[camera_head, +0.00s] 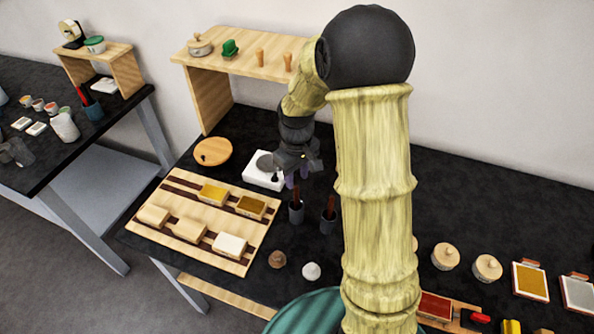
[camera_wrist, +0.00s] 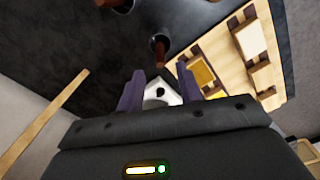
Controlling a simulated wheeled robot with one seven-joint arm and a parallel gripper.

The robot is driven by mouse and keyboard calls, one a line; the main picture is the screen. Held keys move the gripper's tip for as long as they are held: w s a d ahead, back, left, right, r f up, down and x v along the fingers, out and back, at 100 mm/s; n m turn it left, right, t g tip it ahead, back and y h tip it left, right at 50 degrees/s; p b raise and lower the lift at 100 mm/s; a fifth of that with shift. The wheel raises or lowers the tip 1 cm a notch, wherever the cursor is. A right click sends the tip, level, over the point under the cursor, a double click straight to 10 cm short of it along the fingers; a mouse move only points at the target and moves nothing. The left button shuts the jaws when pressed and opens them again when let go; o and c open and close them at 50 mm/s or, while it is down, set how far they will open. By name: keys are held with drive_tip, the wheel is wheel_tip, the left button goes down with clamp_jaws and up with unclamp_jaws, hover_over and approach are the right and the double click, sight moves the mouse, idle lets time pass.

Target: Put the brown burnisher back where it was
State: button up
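Two brown-handled tools stand in dark cups on the black table; I cannot tell which is the burnisher. One handle (camera_head: 296,195) is in the left cup (camera_head: 296,213), and the other handle (camera_head: 331,207) is in the right cup (camera_head: 327,225). My gripper (camera_head: 296,175) is above the left cup, pointing down. In the wrist view its purple fingers (camera_wrist: 159,92) are apart with nothing held between them. One brown handle (camera_wrist: 160,52) shows just beyond the gap, and another (camera_wrist: 116,3) is at the top edge. The handles' lower ends are hidden in the cups.
A wooden tray (camera_head: 205,215) with several blocks lies left of the cups. A white device (camera_head: 264,169) and a round wooden board (camera_head: 213,151) are behind it. A wooden shelf (camera_head: 245,65) stands at the back. A brown knob (camera_head: 277,259) and white knob (camera_head: 311,271) sit in front.

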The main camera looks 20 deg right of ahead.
drive_tip(key=shift+r, duration=1.2)
drive_tip(key=shift+s, duration=0.1)
drive_tip(key=s+r+m+t, duration=0.2)
drive_tip(key=s+m, duration=0.3)
drive_tip(key=s, duration=0.9)
drive_tip(key=shift+t, duration=0.3)
drive_tip(key=shift+r, duration=0.1)
